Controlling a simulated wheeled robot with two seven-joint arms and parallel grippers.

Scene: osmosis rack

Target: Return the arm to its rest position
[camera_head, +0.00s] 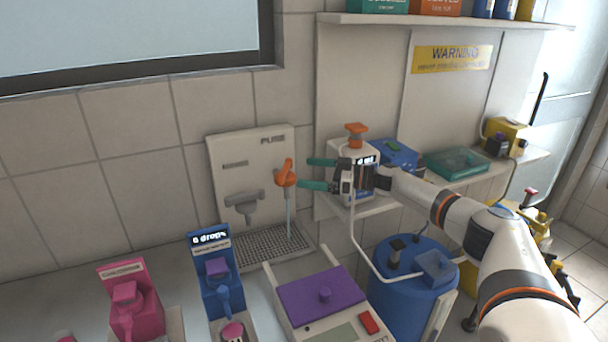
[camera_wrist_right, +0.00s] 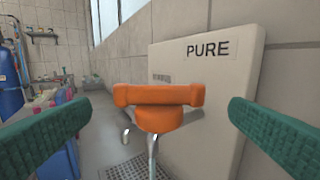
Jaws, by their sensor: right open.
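My right arm comes in from the lower right in the head view. Its gripper (camera_head: 313,174) is open, with two green fingers pointing left toward the orange tap handle (camera_head: 286,173). In the right wrist view the orange handle (camera_wrist_right: 158,105) stands between and beyond the two spread green fingers (camera_wrist_right: 160,125), with a gap on both sides. I see no contact with it. The handle sits on the white panel marked PURE (camera_head: 262,150), above a thin spout. My left gripper is not in view.
A drain grid (camera_head: 262,246) lies below the spout. A scale with a purple top (camera_head: 322,299), a blue dispenser (camera_head: 213,282) and a pink dispenser (camera_head: 130,305) stand on the counter. A blue tank (camera_head: 408,310) is under my right arm. A shelf (camera_head: 440,190) is behind it.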

